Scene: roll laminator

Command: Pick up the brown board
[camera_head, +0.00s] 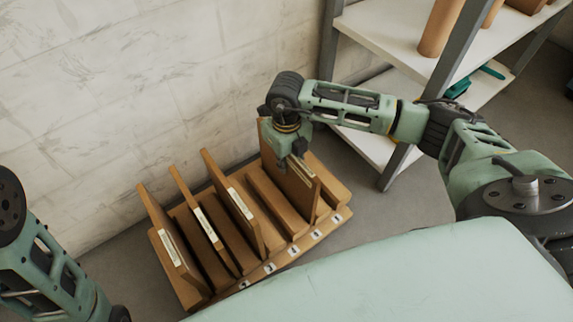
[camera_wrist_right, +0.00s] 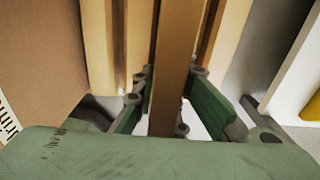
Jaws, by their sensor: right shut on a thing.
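Several brown boards stand on edge in a wooden slotted rack (camera_head: 335,206) on the floor by the wall. My right gripper (camera_head: 299,150) reaches down from above at the rack's right end. It is shut on the top edge of the rightmost brown board (camera_head: 300,192), which still stands in the rack. In the right wrist view the board's edge (camera_wrist_right: 172,70) runs between the green fingers of the gripper (camera_wrist_right: 168,103). My left arm shows at the lower left, but its gripper is out of view.
Three more boards with white labels, such as the leftmost one (camera_head: 165,235), stand left of an empty stretch of rack. A white shelf unit (camera_head: 395,50) is close behind my right arm. The plastered wall (camera_head: 120,100) stands behind the rack.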

